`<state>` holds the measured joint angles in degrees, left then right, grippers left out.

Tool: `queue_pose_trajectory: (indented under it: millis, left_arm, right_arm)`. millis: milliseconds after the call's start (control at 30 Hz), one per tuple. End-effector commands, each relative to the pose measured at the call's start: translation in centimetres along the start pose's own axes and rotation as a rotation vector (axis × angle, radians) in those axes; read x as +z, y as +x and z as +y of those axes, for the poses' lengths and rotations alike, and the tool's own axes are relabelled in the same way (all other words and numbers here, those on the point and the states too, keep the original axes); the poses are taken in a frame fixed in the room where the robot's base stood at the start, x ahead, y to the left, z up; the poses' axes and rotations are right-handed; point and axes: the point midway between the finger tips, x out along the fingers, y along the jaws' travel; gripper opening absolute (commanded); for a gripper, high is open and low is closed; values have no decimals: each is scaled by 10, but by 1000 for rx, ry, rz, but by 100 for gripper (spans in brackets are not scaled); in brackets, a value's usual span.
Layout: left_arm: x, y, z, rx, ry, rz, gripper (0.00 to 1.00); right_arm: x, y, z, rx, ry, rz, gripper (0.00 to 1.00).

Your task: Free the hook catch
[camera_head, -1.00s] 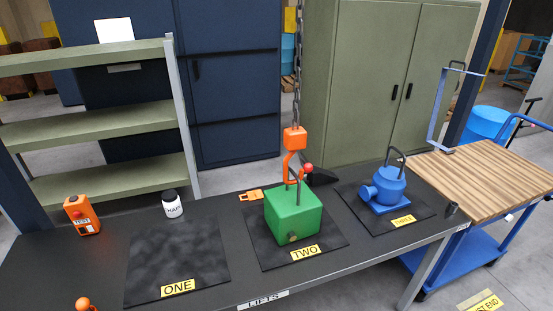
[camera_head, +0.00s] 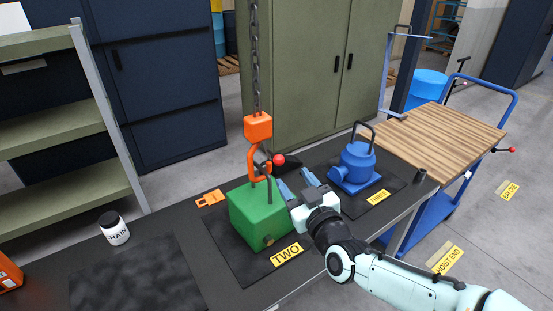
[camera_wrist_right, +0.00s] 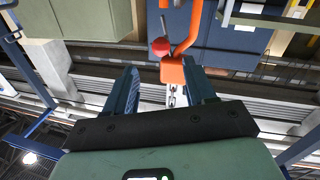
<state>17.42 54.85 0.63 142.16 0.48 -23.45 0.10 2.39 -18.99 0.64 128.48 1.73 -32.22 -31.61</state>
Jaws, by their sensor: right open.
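The orange hook (camera_head: 255,163) hangs from an orange block (camera_head: 257,127) on a chain (camera_head: 253,60). Its lower end is at the grey handle (camera_head: 268,188) on the green block (camera_head: 258,214); whether it still bears on it I cannot tell. A red ball (camera_head: 279,160) marks the catch beside the hook. My right gripper (camera_head: 295,182) is open, just right of the hook and a little below the ball. In the right wrist view the red ball (camera_wrist_right: 160,46) and orange block (camera_wrist_right: 172,72) show between and beyond the open fingers. My left gripper is out of view.
The green block stands on mat TWO (camera_head: 229,256). A blue pump-like load (camera_head: 357,163) stands on mat THREE, close to my right gripper. A wooden-topped cart (camera_head: 440,135) stands right.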

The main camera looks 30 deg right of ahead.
Motion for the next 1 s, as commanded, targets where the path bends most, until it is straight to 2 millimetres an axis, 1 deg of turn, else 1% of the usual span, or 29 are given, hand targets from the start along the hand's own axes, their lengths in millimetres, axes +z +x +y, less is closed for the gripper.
queue_pose_trajectory:
  millis: [33, 200, 300, 400, 500, 600, 867, 967, 1000]
  left_arm:
    - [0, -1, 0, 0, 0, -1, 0]
    - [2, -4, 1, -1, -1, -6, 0]
    - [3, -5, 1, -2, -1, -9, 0]
    - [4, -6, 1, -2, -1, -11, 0]
    - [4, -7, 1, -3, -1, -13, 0]
    - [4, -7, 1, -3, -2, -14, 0]
    - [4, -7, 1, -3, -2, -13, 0]
    - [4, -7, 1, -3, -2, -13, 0]
    - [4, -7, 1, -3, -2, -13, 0]
  right_arm:
    - [1, 13, -1, -2, 0, -3, 55]
    - [0, 49, -1, -2, 0, -2, 55]
    - [0, 66, -1, -2, 0, -2, 55]
    - [0, 79, -1, -2, 1, -2, 55]
    - [1, 88, -1, -2, 1, -2, 55]
    - [0, 92, 0, -1, 1, -1, 55]
    - [0, 92, 0, -1, 1, -1, 55]
    - [0, 92, -1, -1, 1, -1, 26]
    - [0, 92, -1, -1, 1, -1, 13]
